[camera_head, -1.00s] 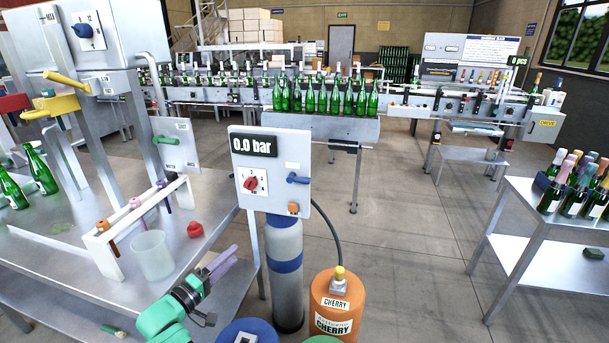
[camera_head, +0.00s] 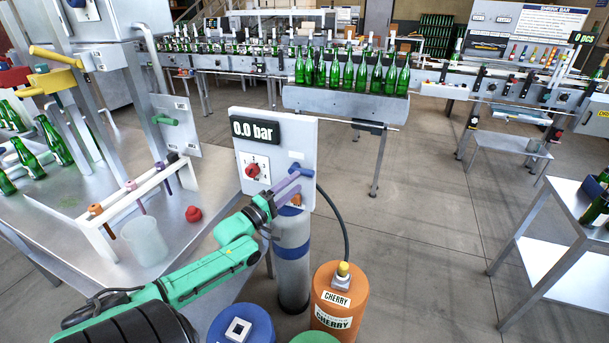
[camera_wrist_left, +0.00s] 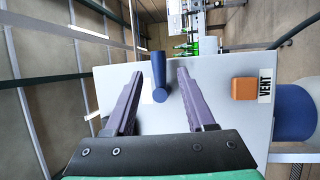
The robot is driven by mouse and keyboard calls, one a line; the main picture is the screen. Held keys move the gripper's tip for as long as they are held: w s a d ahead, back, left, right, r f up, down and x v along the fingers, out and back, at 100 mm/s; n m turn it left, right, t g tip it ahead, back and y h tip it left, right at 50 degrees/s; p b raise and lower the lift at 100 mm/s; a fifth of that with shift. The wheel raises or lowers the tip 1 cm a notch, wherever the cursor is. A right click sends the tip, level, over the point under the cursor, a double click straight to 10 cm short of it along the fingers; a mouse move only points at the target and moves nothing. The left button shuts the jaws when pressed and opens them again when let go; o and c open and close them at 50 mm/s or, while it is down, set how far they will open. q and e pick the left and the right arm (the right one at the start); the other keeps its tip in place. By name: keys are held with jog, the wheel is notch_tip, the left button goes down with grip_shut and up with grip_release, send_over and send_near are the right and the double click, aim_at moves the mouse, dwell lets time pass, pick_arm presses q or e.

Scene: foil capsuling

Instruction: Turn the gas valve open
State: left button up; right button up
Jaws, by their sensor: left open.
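The gas panel (camera_head: 305,135) is a white upright box reading 0.0 bar, with a red dial (camera_head: 252,169) on its left. The blue gas valve lever (camera_wrist_left: 159,76) is on the panel's right side; in the head view it (camera_head: 296,168) is partly hidden by my gripper. My left gripper (camera_head: 290,187) is at the panel front. In the left wrist view its two purple fingers (camera_wrist_left: 156,80) stand apart, open, one on each side of the blue lever, with visible gaps. An orange VENT button (camera_wrist_left: 244,89) is beside the right finger. My right gripper is not in view.
A grey gas cylinder (camera_head: 291,255) stands below the panel, with an orange CHERRY cylinder (camera_head: 340,300) and black hose at its right. A steel table (camera_head: 205,235) with a clear beaker (camera_head: 145,242) and red knob (camera_head: 194,214) is left.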

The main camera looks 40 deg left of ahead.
aim_at(303, 170)
pick_arm(q)
jog(key=w, duration=0.2)
jog(key=w+r, duration=0.1)
jog(key=w, duration=0.1)
jog(key=shift+d, duration=0.1)
jog(key=shift+w, duration=0.25)
jog(key=shift+c, duration=0.3)
grip_shut()
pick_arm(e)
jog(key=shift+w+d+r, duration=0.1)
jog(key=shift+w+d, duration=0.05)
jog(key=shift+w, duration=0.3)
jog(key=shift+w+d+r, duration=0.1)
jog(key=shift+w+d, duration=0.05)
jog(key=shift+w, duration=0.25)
